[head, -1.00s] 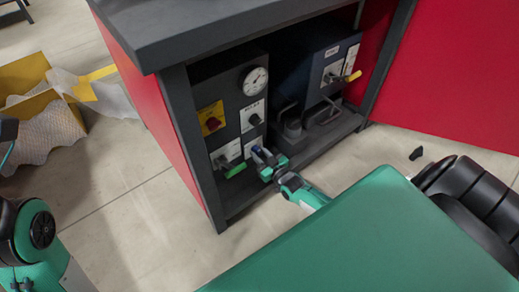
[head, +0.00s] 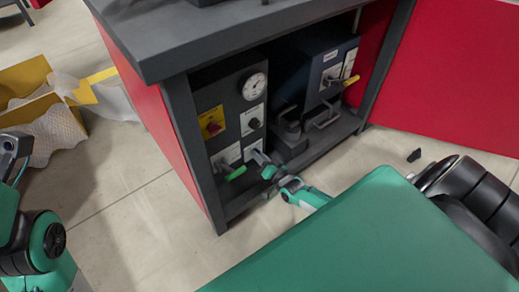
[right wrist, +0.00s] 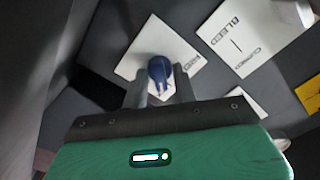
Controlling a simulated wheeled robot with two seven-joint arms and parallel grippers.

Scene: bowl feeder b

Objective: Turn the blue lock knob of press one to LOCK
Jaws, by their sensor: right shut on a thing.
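The blue lock knob (right wrist: 159,69) stands on a white label plate (right wrist: 186,53) on the dark panel of the press in the right wrist view. My right gripper (right wrist: 161,84) is shut on the knob, one finger on each side of it. In the head view my right gripper (head: 260,160) reaches into the open cabinet, low on the front of the left press (head: 229,115), and its fingers mostly cover the knob. I cannot make out whether the knob points to LOCK. My left arm shows at the left edge, but its gripper is not in view.
The press panel carries a gauge (head: 254,86), a red knob on a yellow plate (head: 212,124), a dark knob (head: 254,123) and a green-handled lever (head: 236,173). A second press (head: 318,75) with a yellow-handled lever stands to the right. The cabinet's side post (head: 194,150) is close on the left.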

